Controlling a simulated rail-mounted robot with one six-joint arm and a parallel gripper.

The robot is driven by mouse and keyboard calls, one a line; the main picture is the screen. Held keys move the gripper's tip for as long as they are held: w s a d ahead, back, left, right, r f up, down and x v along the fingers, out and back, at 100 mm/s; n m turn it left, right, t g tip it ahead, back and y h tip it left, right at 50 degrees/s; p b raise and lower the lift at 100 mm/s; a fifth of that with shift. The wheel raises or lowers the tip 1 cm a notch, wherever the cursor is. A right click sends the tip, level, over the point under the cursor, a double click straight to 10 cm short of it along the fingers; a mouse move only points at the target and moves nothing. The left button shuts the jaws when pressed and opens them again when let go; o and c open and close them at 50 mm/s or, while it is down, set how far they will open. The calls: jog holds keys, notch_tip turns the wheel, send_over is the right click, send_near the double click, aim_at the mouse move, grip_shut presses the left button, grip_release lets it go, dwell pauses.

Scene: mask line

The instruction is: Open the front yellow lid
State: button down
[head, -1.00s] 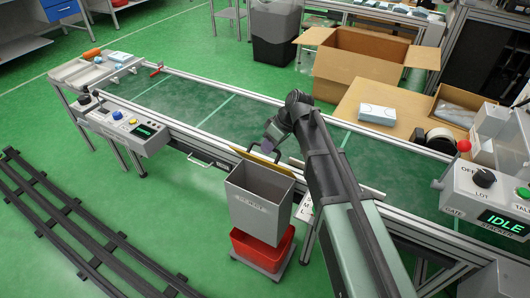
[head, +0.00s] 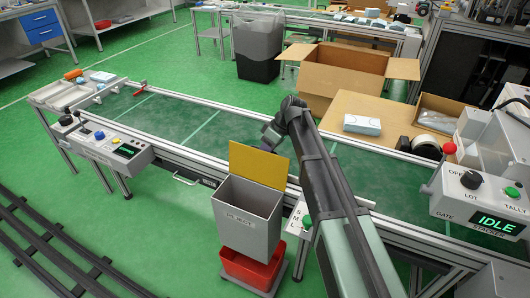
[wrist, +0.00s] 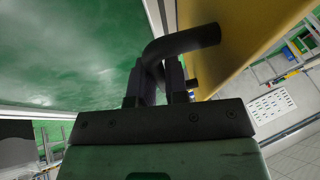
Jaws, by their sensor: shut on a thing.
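The yellow lid (head: 258,164) stands raised at the back edge of the grey reject bin (head: 248,215), close to upright, and the bin's mouth is uncovered. In the wrist view the lid (wrist: 225,40) fills the upper right, seen close up. A dark bent handle (wrist: 185,42) shows beside it. My gripper (wrist: 160,85) is shut on this handle, with the fingers on either side of the bar. In the head view my arm hides the gripper's fingertips, behind the lid's right side.
The green conveyor (head: 205,135) with its metal rails runs just behind the bin. A red bin (head: 250,268) sits below the grey one. A small control box (head: 303,220) is mounted to the right. Open floor lies to the left.

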jog(key=shift+w+d+f, duration=0.2)
jog(key=shift+w+d, duration=0.1)
jog(key=shift+w, duration=0.35)
jog(key=c, duration=1.1)
grip_release()
jog(key=shift+w+f, duration=0.2)
jog(key=shift+f, duration=0.05)
jog(key=shift+c, duration=0.2)
jog(key=shift+s, duration=0.1)
jog(key=shift+s, duration=0.1)
jog(key=shift+r, duration=0.1)
jog(key=s+p+v, duration=0.1)
jog(key=p+v, duration=0.8)
jog(key=v, duration=0.1)
jog(key=shift+w+d+r, duration=0.15)
jog(key=shift+w+r, duration=0.15)
jog(key=shift+w, duration=0.15)
